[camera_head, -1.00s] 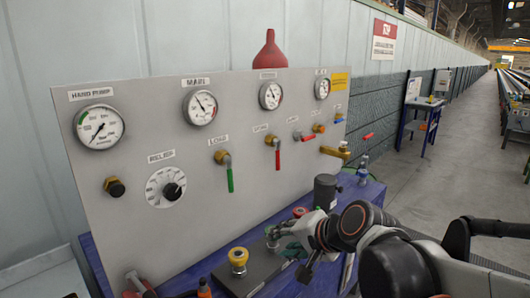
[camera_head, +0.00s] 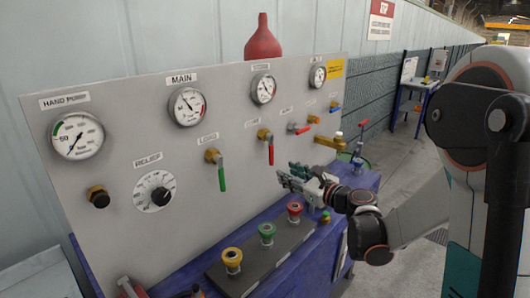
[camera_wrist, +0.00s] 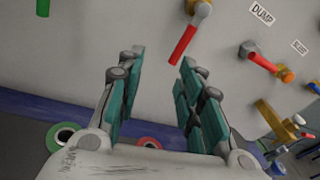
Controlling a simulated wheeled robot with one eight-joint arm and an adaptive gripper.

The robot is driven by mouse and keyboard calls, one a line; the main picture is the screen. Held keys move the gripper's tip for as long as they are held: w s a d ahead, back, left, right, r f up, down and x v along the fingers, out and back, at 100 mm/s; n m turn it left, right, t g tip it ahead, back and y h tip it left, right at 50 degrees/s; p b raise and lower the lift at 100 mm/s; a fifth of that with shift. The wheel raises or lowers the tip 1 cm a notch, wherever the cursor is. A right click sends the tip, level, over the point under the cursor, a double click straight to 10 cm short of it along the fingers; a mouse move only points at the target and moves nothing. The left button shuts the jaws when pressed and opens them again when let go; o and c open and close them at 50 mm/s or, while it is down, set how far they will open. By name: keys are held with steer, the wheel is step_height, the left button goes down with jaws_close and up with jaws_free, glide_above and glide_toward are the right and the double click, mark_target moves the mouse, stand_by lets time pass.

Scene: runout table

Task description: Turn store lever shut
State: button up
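The store lever (camera_head: 271,153) is a red handle hanging down from a brass valve on the grey panel, second lever from the left. Its label is too small to read clearly. In the wrist view the red store lever (camera_wrist: 183,45) hangs slightly tilted, just beyond the fingertips and towards the right finger. My gripper (camera_head: 283,178) is in front of the panel, below and right of the lever, apart from it. In the wrist view my gripper (camera_wrist: 160,58) has its two teal-padded fingers spread with nothing between them.
A green load lever (camera_head: 221,177) hangs to the left. A red dump lever (camera_wrist: 262,60) lies nearly sideways to the right. Yellow, green and red couplings (camera_head: 267,232) stand on a dark plate below. A brass spout (camera_head: 330,142) juts out at right.

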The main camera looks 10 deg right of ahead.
mark_target(271, 156)
steer(key=w+a+m, duration=0.1)
steer(key=w, duration=0.3)
steer(key=w+a+m+b, duration=0.1)
steer(key=w, duration=0.4)
steer(key=w+a+m+t+b, duration=0.1)
steer(key=w, duration=0.4)
steer(key=shift+f, duration=0.15)
jaws_close()
